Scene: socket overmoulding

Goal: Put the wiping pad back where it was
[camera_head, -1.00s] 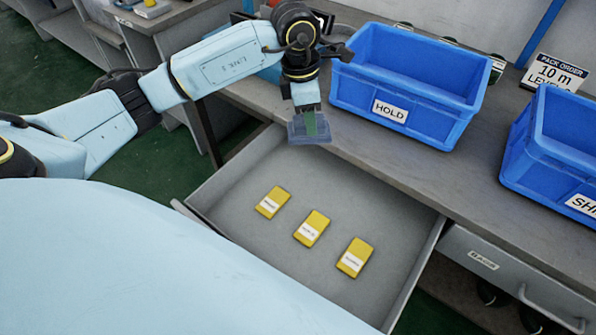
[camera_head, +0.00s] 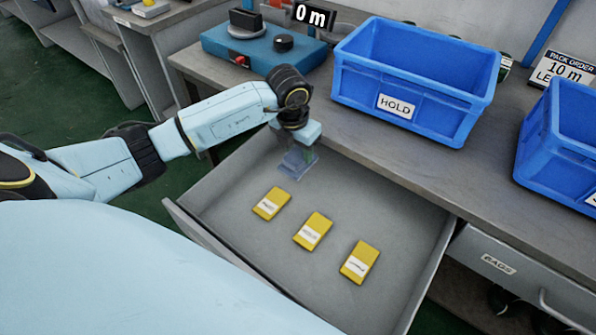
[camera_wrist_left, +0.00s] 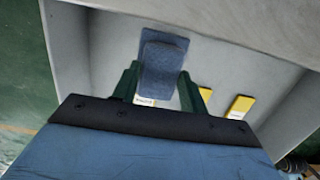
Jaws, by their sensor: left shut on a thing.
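The wiping pad (camera_head: 296,164) is a blue-grey pad with a raised part. My left gripper (camera_head: 307,150) is shut on it and holds it inside the outline of the open drawer (camera_head: 228,203), near its back left. In the left wrist view the pad (camera_wrist_left: 163,52) shows between the two green fingers (camera_wrist_left: 158,82). I cannot tell whether the pad touches the drawer floor. My right gripper is not in view.
In the drawer, three yellow labelled packs (camera_head: 272,203) (camera_head: 312,231) (camera_head: 359,262) lie in front of the pad. Blue HOLD bin (camera_head: 413,100) and another blue bin (camera_head: 560,160) stand on the bench. A blue device (camera_head: 235,45) with a 0 m display stands at the back left.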

